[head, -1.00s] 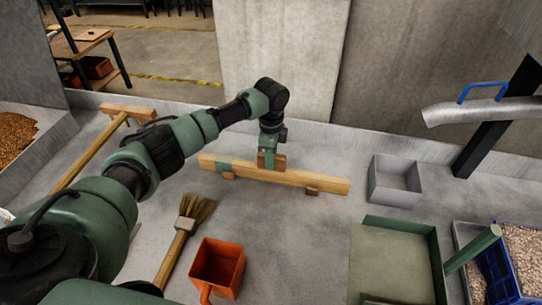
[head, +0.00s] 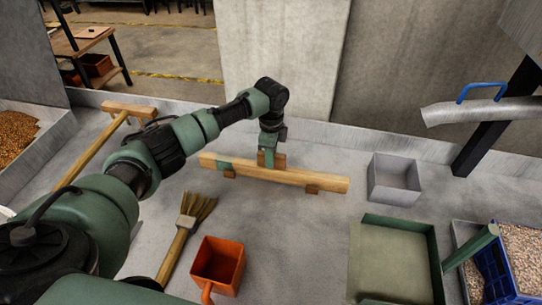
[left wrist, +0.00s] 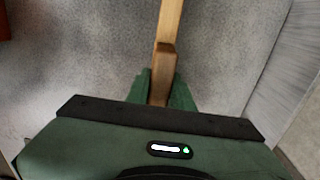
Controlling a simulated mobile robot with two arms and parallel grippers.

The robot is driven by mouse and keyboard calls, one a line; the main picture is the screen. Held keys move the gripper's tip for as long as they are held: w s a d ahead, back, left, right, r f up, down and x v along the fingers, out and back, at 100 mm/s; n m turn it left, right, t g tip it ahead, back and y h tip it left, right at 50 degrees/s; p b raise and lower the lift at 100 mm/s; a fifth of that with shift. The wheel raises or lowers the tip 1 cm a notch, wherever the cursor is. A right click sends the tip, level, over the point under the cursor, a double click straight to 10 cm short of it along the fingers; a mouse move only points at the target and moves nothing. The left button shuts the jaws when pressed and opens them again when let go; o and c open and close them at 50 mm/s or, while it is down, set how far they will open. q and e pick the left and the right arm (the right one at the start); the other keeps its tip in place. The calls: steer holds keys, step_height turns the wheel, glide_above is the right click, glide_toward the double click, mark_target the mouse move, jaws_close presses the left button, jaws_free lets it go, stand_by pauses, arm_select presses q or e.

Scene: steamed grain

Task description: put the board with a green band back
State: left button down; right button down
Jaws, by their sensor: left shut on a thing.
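The long wooden board (head: 300,177) with a green band (head: 223,165) near its left end lies across the middle of the concrete surface, close to the back ledge. Small brown blocks show at its lower edge. My left gripper (head: 268,160) points down and is shut on an upright wooden piece at the board's middle. In the left wrist view the board (left wrist: 170,22) runs up from between the green fingertips (left wrist: 160,92). I cannot tell whether the board rests on the surface or hangs just above it. My right gripper is not in view.
A grey open box (head: 394,181) stands right of the board. A brush (head: 184,228), an orange scoop (head: 217,263) and a green tray (head: 398,262) lie nearer. A wooden rake (head: 93,150) lies at left. A blue crate (head: 495,272) of grain stands at right.

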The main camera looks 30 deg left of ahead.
arm_select(q)
steer(key=shift+f, duration=0.25)
steer(key=c, duration=1.1)
jaws_free()
steer(key=shift+c, duration=0.2)
